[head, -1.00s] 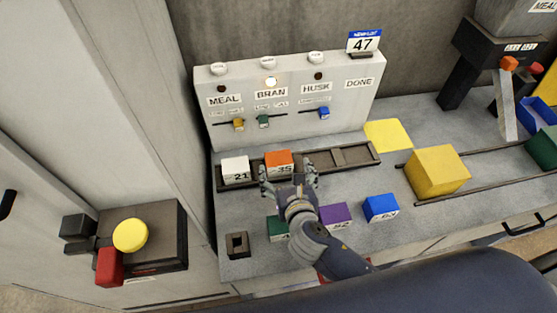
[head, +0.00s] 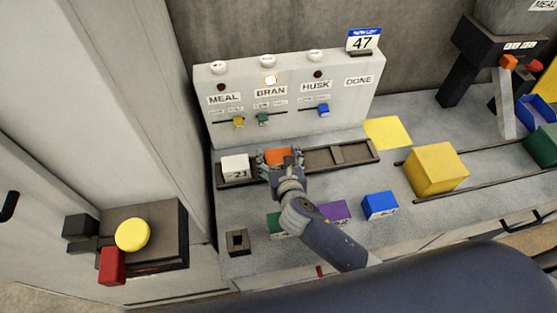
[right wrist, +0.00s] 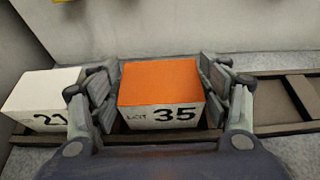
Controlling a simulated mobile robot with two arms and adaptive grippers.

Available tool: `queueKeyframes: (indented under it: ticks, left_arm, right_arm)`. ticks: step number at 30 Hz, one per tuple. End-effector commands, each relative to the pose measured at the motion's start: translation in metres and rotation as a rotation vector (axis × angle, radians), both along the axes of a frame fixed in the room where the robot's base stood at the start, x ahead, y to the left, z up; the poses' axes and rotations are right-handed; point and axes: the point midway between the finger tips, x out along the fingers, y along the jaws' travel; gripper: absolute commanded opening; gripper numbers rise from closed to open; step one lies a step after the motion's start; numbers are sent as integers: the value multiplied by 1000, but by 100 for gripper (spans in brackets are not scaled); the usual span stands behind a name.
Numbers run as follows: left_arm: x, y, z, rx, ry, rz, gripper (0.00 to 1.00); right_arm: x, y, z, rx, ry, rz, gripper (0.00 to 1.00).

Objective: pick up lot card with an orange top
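The lot card with an orange top (right wrist: 160,82) is a block with a white front reading "LOT 35". It sits in the dark rack on the counter, and its orange top also shows in the head view (head: 278,156). My right gripper (head: 281,160) is around it, one finger at its left side and one at its right. In the right wrist view the fingers (right wrist: 160,95) stand wide and close beside the block; firm contact does not show. My left gripper is not in view.
A white-topped card "21" (head: 235,166) sits in the rack (head: 355,152) just left of the orange one. Green (head: 274,224), purple (head: 336,211) and blue (head: 380,205) blocks lie in front. The labelled panel (head: 290,95) stands behind. The rack's right part is empty.

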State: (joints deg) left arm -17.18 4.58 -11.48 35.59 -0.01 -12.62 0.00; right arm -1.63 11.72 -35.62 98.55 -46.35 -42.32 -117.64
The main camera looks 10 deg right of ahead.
Motion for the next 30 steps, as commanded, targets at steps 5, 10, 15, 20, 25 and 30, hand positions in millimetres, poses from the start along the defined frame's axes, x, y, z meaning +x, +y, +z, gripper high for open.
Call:
queueKeyframes:
  ticks: [5, 10, 15, 20, 25, 30]
  left_arm:
    - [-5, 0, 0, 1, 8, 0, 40]
    - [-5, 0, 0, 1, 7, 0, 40]
    - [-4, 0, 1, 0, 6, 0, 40]
    - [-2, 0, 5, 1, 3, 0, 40]
    - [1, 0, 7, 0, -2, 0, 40]
    - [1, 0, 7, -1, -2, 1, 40]
  right_arm:
    - [0, 0, 0, 0, 0, 0, 35]
    - [0, 0, 0, 0, 0, 0, 35]
    - [0, -1, 8, 1, -2, -1, 35]
    - [1, 0, 37, 1, -6, 1, 35]
    - [1, 0, 72, 1, -6, 0, 35]
    - [0, 0, 94, 0, -3, 0, 35]
